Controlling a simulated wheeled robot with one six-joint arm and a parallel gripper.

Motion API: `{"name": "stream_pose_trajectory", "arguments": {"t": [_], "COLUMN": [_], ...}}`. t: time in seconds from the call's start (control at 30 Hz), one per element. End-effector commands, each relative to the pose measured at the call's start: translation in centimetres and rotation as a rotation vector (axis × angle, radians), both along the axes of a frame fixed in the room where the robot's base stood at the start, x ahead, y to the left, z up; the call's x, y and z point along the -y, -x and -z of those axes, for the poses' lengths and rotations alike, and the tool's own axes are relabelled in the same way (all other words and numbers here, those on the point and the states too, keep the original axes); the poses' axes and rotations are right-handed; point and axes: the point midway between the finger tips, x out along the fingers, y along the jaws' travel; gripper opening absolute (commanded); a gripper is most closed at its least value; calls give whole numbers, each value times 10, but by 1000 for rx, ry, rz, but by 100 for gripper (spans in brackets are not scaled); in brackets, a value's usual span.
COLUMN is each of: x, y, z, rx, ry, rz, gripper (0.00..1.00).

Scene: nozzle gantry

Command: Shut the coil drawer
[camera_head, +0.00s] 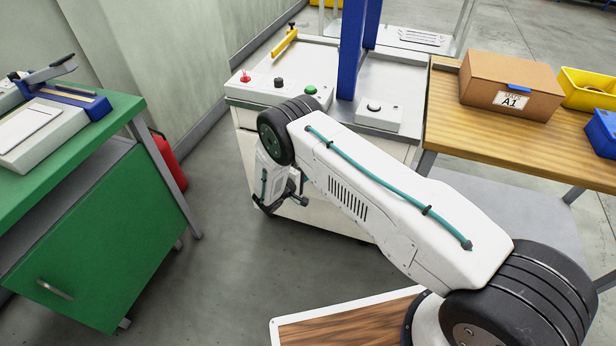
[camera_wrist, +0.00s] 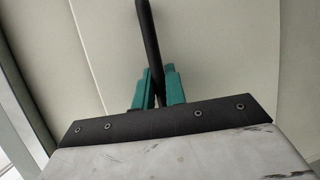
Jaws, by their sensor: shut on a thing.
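The white cabinet (camera_head: 335,217) under the gantry bench has a pale front, largely hidden behind my arm. In the wrist view its pale panel (camera_wrist: 220,50) fills the background, with thin seams. A dark bar handle (camera_wrist: 148,35) runs up from between my gripper's (camera_wrist: 158,88) teal fingers, which are shut on it. In the head view my gripper (camera_head: 297,190) is low at the cabinet front, small and partly hidden by my wrist. I cannot tell which seams bound the coil drawer or how far it stands out.
The bench top carries a red knob (camera_head: 245,77), a green button (camera_head: 310,89) and a blue gantry post (camera_head: 352,50). A green workbench (camera_head: 90,235) stands left, with a red canister (camera_head: 167,160) behind it. A wooden table (camera_head: 480,130) stands right.

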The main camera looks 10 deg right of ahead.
Motion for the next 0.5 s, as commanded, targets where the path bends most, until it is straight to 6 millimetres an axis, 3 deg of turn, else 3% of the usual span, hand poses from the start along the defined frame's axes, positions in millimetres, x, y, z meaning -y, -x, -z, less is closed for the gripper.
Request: {"name": "stream_pose_trajectory", "arguments": {"t": [0.3,0.33,0.4,0.5], "x": [3,4,4,3], "y": [-4,-4,-4,-3], "z": [-1,-1,-1,-1], "rx": [3,3,3,3], "ry": [-3,-3,-2,-2], "rz": [1,1,1,1], "gripper": [0,18,34,34]}}
